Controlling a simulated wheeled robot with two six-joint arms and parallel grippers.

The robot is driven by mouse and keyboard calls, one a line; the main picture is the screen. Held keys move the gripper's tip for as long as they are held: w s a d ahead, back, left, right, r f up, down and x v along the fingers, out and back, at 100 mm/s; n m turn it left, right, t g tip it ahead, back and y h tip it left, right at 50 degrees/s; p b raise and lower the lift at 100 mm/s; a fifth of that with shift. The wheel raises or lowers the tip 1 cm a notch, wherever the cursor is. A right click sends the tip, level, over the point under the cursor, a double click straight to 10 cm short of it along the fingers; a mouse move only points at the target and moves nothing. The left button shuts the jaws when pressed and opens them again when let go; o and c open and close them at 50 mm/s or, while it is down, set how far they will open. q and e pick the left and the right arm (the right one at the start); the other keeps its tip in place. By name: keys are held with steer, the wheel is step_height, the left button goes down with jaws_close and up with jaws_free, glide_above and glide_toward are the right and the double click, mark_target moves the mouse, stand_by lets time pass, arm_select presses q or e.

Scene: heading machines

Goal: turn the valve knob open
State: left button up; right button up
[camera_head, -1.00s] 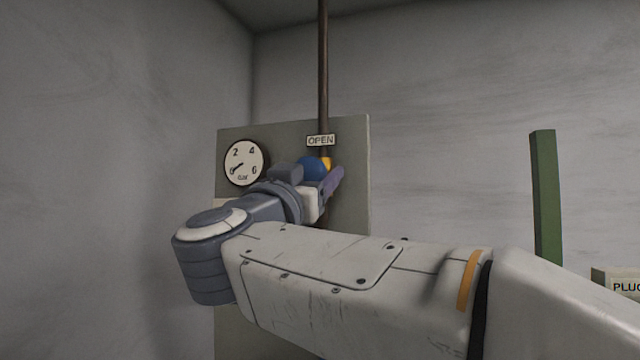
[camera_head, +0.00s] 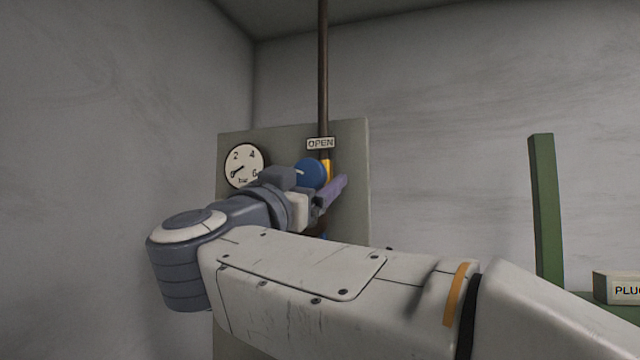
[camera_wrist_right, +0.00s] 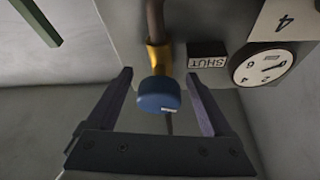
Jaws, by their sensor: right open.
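The valve knob (camera_head: 311,173) is blue with a pale mark, on a yellow fitting on a brown pipe against a grey panel. An OPEN sign (camera_head: 320,143) is above it. My right gripper (camera_head: 332,190) is in front of the knob, partly covering it. In the right wrist view the knob (camera_wrist_right: 158,95) appears between the two spread fingers, with gaps on both sides. That gripper (camera_wrist_right: 158,75) is open and holds nothing. A SHUT sign (camera_wrist_right: 207,62) is near the yellow fitting there. My left gripper is not in view.
A green post (camera_head: 546,205) and a box labelled PLUG (camera_head: 617,288) stand at the right. A wall corner is close on the left.

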steer(key=b+v, duration=0.4)
steer(key=v, duration=0.4)
steer(key=shift+s+f, duration=0.2)
steer(key=shift+s, duration=0.15)
steer(key=shift+a, duration=0.1)
